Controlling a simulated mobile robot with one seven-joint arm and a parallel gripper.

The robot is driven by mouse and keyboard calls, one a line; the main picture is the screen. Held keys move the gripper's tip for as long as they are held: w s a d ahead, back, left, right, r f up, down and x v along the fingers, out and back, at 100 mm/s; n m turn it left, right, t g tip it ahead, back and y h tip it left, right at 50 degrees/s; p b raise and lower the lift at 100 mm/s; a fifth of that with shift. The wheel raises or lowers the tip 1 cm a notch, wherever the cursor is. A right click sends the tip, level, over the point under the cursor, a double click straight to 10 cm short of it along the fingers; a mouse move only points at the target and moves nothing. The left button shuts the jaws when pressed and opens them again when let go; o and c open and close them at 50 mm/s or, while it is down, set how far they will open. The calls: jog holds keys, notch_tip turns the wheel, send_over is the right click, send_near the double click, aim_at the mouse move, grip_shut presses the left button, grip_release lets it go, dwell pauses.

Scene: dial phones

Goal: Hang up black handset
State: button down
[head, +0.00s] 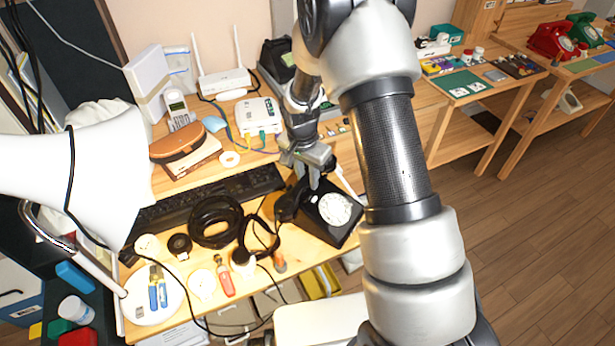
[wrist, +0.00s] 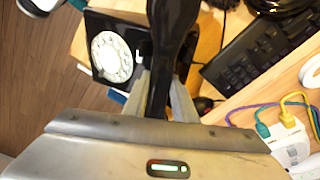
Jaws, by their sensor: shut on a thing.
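The black dial phone (head: 340,232) with a white dial (head: 335,209) stands near the front right edge of the desk. It also shows in the wrist view (wrist: 97,22). My gripper (head: 314,182) is over the phone's back left side. In the wrist view my gripper (wrist: 162,95) is shut on the black handset (wrist: 172,45), with one finger on each side of its grip. The handset (head: 289,203) lies along the left side of the phone in the head view. Whether it touches the cradle is hidden.
A black keyboard (head: 240,186) lies left of the phone. A coiled black cable (head: 214,222), headphones and small tools cover the desk left of it. A white router (head: 257,116) with coloured cables stands behind. Wooden floor (head: 520,240) is open to the right.

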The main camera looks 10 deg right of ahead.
jog(key=c, duration=1.4)
grip_release()
jog(key=shift+o, duration=0.2)
jog(key=shift+f, duration=0.1)
notch_tip(320, 180, up, 17)
jog(key=s+a+p, duration=0.1)
jog(key=p, duration=0.1)
jog(key=shift+s+a+r, duration=0.2)
jog(key=shift+s, duration=0.1)
